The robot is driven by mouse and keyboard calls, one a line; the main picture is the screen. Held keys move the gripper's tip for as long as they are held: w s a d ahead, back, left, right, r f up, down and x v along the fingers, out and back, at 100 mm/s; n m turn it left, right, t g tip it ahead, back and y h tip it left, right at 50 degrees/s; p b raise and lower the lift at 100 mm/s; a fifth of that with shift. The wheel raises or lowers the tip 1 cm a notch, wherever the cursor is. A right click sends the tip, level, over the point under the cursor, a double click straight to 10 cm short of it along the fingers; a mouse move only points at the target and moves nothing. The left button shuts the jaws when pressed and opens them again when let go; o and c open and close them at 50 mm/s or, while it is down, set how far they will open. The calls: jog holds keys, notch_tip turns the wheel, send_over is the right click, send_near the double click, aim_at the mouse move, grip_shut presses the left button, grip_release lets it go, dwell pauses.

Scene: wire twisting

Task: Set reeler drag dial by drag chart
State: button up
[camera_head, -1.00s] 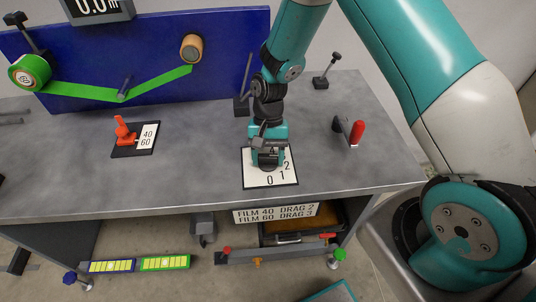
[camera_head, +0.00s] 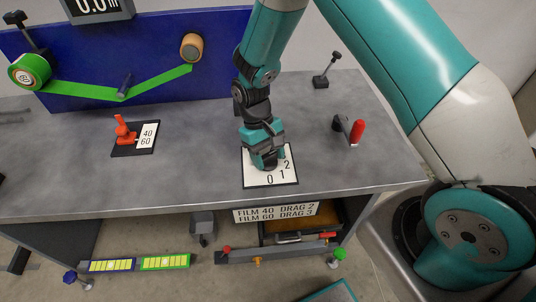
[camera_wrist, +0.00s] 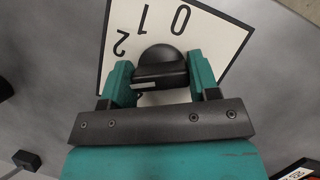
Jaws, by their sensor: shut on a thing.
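The drag dial is a black knob (camera_wrist: 160,64) on a white plate (camera_head: 255,180) marked 0, 1, 2; any further marks are hidden under my gripper. My gripper (camera_head: 264,158) points down at the plate near the table's front edge. In the wrist view its two teal fingers (camera_wrist: 159,82) are shut on the knob, one on each side. A pale pointer line shows on the knob's near face, but I cannot tell which number it marks. The drag chart (camera_head: 275,213) on the table's front reads FILM 40 DRAG 2 and FILM 60 DRAG 3.
A red selector (camera_head: 125,133) with a 40/60 label (camera_head: 147,135) stands to the left. A red-handled crank (camera_head: 356,132) is to the right. Green film (camera_head: 150,84) runs across the blue back panel (camera_head: 150,50). The tabletop between selector and plate is clear.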

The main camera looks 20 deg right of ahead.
dwell(0.4)
jog(key=o, duration=0.9)
jog(key=shift+w+r, duration=0.1)
jog(key=b+v, duration=0.2)
jog(key=v, duration=1.5)
jog(key=shift+r, duration=0.15)
